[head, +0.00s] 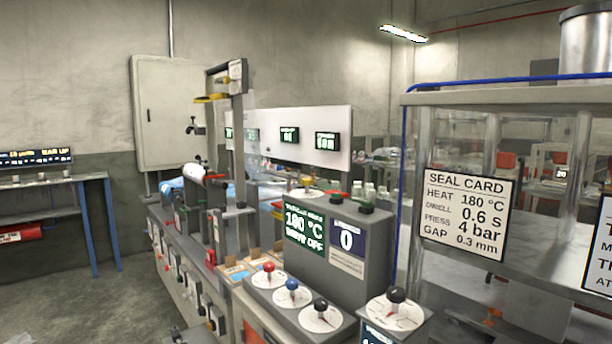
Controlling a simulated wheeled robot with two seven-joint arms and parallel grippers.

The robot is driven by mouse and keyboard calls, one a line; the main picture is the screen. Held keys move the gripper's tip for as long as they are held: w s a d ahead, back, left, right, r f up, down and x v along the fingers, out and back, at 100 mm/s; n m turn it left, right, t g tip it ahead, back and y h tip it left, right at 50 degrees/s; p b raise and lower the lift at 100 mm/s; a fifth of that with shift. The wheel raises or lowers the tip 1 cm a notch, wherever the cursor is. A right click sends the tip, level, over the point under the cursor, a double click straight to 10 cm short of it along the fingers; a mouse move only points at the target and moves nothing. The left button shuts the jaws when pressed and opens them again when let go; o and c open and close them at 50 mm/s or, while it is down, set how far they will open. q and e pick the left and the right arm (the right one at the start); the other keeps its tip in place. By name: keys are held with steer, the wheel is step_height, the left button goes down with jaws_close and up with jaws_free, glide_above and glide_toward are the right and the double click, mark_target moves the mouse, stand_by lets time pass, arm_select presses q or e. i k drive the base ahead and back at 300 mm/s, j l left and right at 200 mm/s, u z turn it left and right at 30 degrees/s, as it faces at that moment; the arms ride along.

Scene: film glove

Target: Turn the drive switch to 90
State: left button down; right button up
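A grey control console (339,265) stands in the lower middle. Its sloped front carries three white dials with knobs: a red knob (269,267), a blue knob (292,284) and a black knob (320,305). A fourth dial with a larger black knob (396,295) sits on a separate box to the right. The dial markings are too small to read, so I cannot tell which is the drive switch or where it points. A green display (304,231) shows 180 °C and a blue display (346,239) shows 0. Neither of my grippers is in view.
A SEAL CARD sign (467,213) hangs on a clear-panelled frame at the right. A machine with a tall post (239,135) stands left of the console. A side table (60,182) is at the far left. Bare floor (100,300) lies at the lower left.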

mark_target(306, 182)
steer(key=i+j+z, duration=0.1)
steer(key=i+j, duration=0.15)
steer(key=i+j+z, duration=0.1)
steer(key=i+j, duration=0.15)
steer(key=j, duration=0.2)
steer(key=i+j+z, duration=0.1)
steer(key=j, duration=0.3)
steer(key=i+j+z, duration=0.1)
steer(key=i+j, duration=0.45)
steer(key=j, duration=0.25)
steer(key=z, duration=0.05)
